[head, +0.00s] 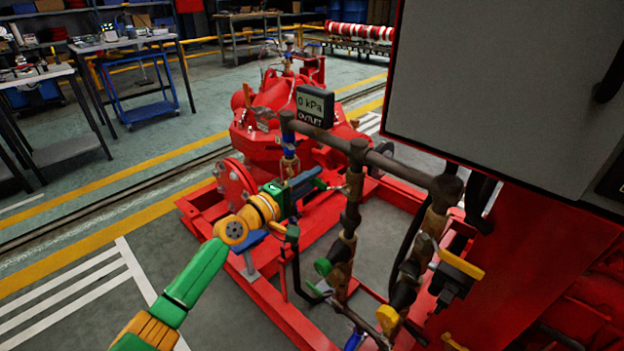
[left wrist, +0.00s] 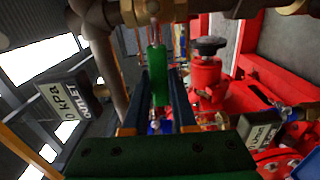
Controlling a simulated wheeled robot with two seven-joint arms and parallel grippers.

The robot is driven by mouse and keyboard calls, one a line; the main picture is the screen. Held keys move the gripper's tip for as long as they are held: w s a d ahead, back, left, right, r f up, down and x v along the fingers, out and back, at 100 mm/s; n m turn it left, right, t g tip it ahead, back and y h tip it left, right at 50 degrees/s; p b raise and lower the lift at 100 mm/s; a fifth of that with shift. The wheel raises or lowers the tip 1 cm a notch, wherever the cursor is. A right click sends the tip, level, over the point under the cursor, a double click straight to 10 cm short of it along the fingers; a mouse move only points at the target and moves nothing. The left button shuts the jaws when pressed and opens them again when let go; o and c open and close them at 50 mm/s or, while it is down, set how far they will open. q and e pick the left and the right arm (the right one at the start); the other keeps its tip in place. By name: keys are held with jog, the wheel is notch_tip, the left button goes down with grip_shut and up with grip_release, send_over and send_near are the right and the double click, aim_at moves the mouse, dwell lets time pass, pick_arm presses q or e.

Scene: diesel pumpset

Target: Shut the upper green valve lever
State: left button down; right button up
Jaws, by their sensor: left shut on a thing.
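The upper green valve lever (left wrist: 157,75) shows in the left wrist view between my two dark fingers, below a brass valve fitting (left wrist: 150,10) on the pipe. My left gripper (head: 318,180) reaches in from the left in the head view and is shut on this lever; its fingertips also show in the left wrist view (left wrist: 161,80). In the head view the lever is mostly hidden by the gripper. A second green handle (head: 323,267) sits lower on the pipework, apart from the gripper. My right gripper is not in view.
An outlet gauge (head: 315,105) reading 0 kPa stands just above the gripper. A dark horizontal pipe (head: 400,165) and yellow handles (head: 462,263) lie to the right. A large grey cabinet (head: 500,90) fills the upper right.

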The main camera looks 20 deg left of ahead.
pick_arm(q)
jog(key=c, duration=0.7)
grip_release()
jog(key=v, duration=0.7)
